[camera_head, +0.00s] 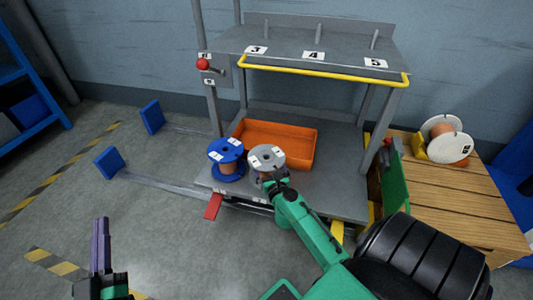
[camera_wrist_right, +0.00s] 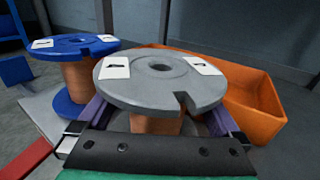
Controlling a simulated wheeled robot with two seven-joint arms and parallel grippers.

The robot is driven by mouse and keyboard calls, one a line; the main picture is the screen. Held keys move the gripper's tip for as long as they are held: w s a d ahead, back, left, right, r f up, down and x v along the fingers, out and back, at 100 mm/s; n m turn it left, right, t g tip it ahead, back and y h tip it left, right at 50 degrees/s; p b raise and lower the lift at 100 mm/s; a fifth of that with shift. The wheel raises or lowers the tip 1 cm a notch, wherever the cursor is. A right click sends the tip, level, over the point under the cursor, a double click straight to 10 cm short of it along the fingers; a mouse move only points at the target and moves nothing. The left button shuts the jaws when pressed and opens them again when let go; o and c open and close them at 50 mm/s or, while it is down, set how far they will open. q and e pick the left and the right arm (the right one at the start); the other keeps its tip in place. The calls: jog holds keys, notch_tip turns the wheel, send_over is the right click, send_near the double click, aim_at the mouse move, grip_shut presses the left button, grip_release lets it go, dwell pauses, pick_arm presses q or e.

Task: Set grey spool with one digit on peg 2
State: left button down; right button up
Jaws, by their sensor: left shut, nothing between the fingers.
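The grey spool (camera_head: 267,159), with a copper-coloured winding, stands upright on the lower shelf of the grey rack (camera_head: 340,190). It carries two white labels too small to read surely. My right gripper (camera_head: 270,177) is at its near side. In the right wrist view, its purple fingers reach along both sides of the grey spool (camera_wrist_right: 160,85), beneath the top flange, and look apart from the winding. The fingertips are hidden. My left gripper (camera_head: 100,245) is shut and empty at the lower left, over the floor. I cannot make out a peg labelled 2.
A blue spool (camera_head: 226,155) stands close left of the grey one. An orange bin (camera_head: 290,135) is behind. Pegs labelled 3, 4 and 5 stand on the upper shelf (camera_head: 300,40) behind a yellow rail (camera_head: 325,72). A white-flanged spool (camera_head: 445,130) rests on a wooden table (camera_head: 450,190).

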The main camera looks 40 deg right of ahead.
jog(key=shift+f, duration=0.1)
jog(key=shift+s+a, duration=0.15)
jog(key=shift+s, duration=0.15)
jog(key=b+v, duration=0.2)
jog(key=v, duration=1.2)
jog(key=shift+w, duration=0.1)
